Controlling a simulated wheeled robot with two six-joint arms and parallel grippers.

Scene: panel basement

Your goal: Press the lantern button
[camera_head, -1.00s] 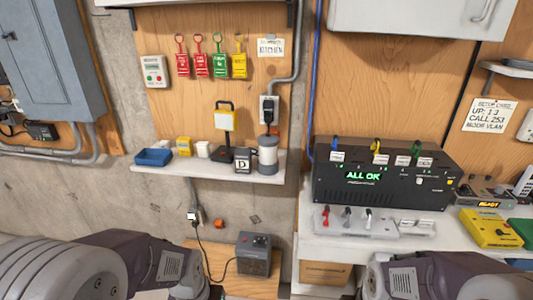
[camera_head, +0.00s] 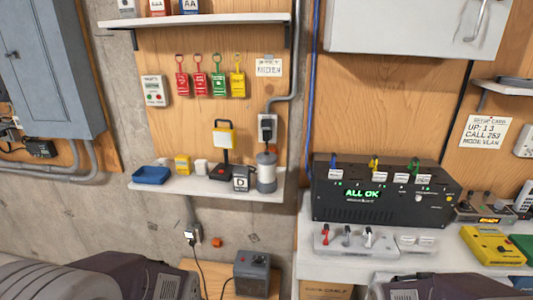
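A grey and white cylinder that looks like a lantern (camera_head: 266,172) stands upright at the right end of the left wall shelf (camera_head: 210,190). No button can be made out on it. Neither gripper is in view; only parts of my two arms show along the bottom edge, well below the shelf.
A blue tray (camera_head: 151,175) and a yellow box (camera_head: 182,164) are on the shelf's left part. A black panel reading ALL OK (camera_head: 370,205) sits on the right bench. A grey box (camera_head: 251,273) stands below the shelf. An upper shelf (camera_head: 200,20) overhangs the hanging tags.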

